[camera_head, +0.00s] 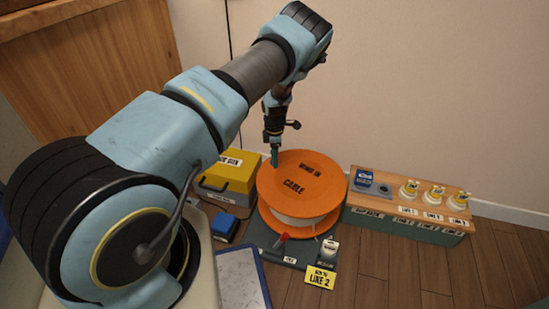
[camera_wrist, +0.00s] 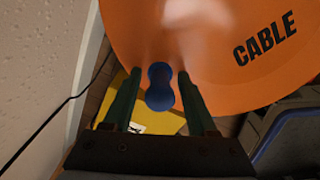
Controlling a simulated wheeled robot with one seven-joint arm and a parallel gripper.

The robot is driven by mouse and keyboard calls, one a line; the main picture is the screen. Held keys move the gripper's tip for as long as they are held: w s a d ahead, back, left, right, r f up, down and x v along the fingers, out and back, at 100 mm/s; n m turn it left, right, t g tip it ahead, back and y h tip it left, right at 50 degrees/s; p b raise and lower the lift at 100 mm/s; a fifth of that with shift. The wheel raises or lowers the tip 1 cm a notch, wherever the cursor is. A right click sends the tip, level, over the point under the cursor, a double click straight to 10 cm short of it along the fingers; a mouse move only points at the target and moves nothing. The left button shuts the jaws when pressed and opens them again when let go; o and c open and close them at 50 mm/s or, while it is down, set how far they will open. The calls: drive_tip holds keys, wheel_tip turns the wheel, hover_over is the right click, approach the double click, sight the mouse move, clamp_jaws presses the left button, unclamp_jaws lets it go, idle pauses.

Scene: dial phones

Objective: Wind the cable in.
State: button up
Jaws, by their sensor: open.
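The orange cable reel (camera_head: 302,188), lettered "CABLE", lies flat on a dark base (camera_head: 265,238), with a pale drum (camera_head: 298,221) under its top disc. The disc (camera_wrist: 262,62) also fills the upper right of the wrist view. A blue knob (camera_wrist: 159,88) stands at the disc's edge, between my fingers in that view. My gripper (camera_head: 274,155) points down at the reel's back-left rim. Its green fingers (camera_wrist: 155,88) are open on either side of the knob, with gaps showing. A blurred pale shape covers part of the disc. I cannot make out a loose cable end.
A red-topped lever (camera_head: 283,238) and a white knob (camera_head: 329,246) are at the base's front. A yellow "LINE 2" sign (camera_head: 320,278) is before them. A yellow box (camera_head: 229,172) and blue block (camera_head: 224,226) stand left. A wooden-topped bench (camera_head: 395,203) with yellow-and-white pieces stands right.

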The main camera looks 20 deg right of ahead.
clamp_jaws()
idle(0.4)
idle(1.0)
